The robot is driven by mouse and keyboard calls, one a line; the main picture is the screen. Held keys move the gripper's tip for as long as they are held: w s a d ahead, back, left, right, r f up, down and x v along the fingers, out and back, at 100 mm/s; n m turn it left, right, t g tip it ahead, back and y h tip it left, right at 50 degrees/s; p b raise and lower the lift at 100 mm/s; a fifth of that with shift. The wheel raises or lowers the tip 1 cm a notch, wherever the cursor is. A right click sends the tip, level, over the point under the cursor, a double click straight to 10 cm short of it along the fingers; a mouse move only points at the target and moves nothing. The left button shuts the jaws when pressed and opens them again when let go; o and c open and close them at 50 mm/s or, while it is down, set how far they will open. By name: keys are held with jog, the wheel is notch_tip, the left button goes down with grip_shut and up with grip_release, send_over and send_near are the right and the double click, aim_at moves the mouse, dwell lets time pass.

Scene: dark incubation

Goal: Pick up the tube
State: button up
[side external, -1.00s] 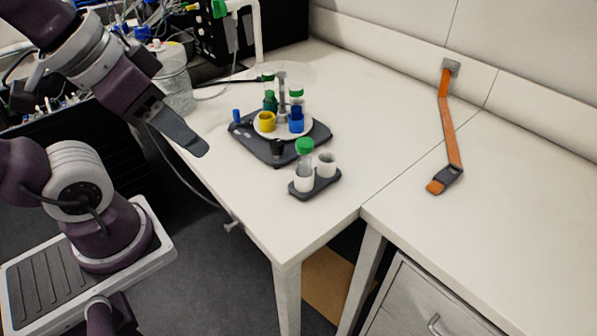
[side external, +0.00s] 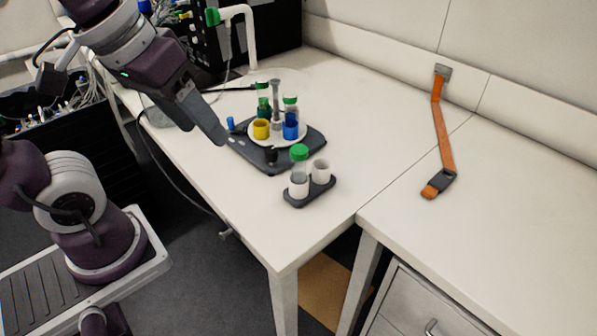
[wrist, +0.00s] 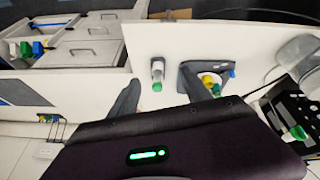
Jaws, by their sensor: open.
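A green-capped clear tube (side external: 299,153) stands upright in the left white cup of a small dark two-cup rack (side external: 309,195) near the table's front corner. The right cup (side external: 320,170) appears empty. More green-capped tubes (side external: 263,90) stand on a round white holder on a dark base, among coloured cups. My gripper (side external: 222,138) is above the table's left edge, left of the rack and apart from it. In the wrist view my gripper (wrist: 160,92) has its fingers spread and empty, and the rack's green-capped tube (wrist: 157,84) shows between them.
The dark base (side external: 268,165) with its yellow cup (side external: 261,129) and blue cup (side external: 290,126) stands behind the rack. An orange strap (side external: 442,135) lies at the right. The white table (side external: 255,220) is bare around the rack. Black equipment (side external: 265,35) stands behind.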

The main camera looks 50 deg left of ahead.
jog(key=w+f+n+g, duration=0.2)
jog(key=w+n, duration=0.4)
jog(key=w, duration=0.4)
jog(key=n+g, duration=0.2)
jog(key=n, duration=0.3)
send_over(299, 163)
jog(key=a, duration=0.1)
jog(key=f, duration=0.5)
jog(key=shift+s+f, duration=0.2)
jog(key=w+f, duration=0.1)
jog(key=w+f+n, duration=0.1)
jog(key=shift+f+g, duration=0.3)
jog(key=shift+f, duration=0.05)
jog(key=f, duration=0.7)
jog(key=shift+s, duration=0.35)
grip_shut()
